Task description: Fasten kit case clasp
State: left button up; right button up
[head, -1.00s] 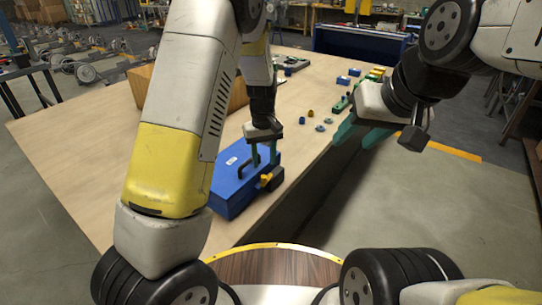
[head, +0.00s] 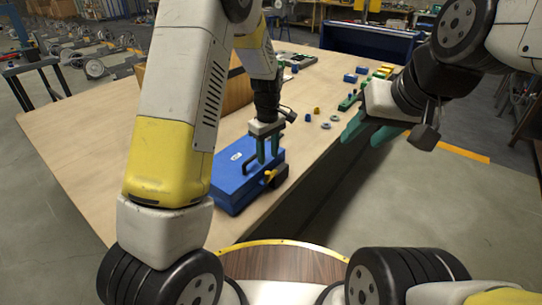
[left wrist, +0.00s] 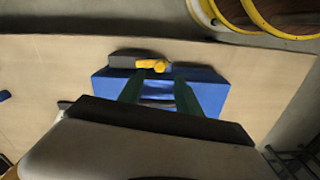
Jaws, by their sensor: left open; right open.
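The blue kit case (head: 233,187) lies shut on the wooden table near its front edge, partly hidden by my left arm. The yellow clasp (head: 269,176) sits at the case's right side by a black block; in the left wrist view the clasp (left wrist: 152,65) lies just beyond my fingertips. My left gripper (head: 268,160) is open above the case, its green fingers pointing down on either side of the clasp's line. Whether they touch the case I cannot tell. My right gripper (head: 366,135) is open and empty, off the table's right edge.
A cardboard box (head: 238,92) stands behind my left arm. Blue, yellow and green small parts (head: 350,78) and round grey pieces (head: 325,126) lie along the table's right side. The table's left part (head: 85,150) is clear.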

aim_at(268, 173)
pick_arm(q)
notch_tip(268, 173, down, 8)
jog(key=shift+r, duration=0.15)
dwell(0.3)
jog(key=shift+c, duration=0.2)
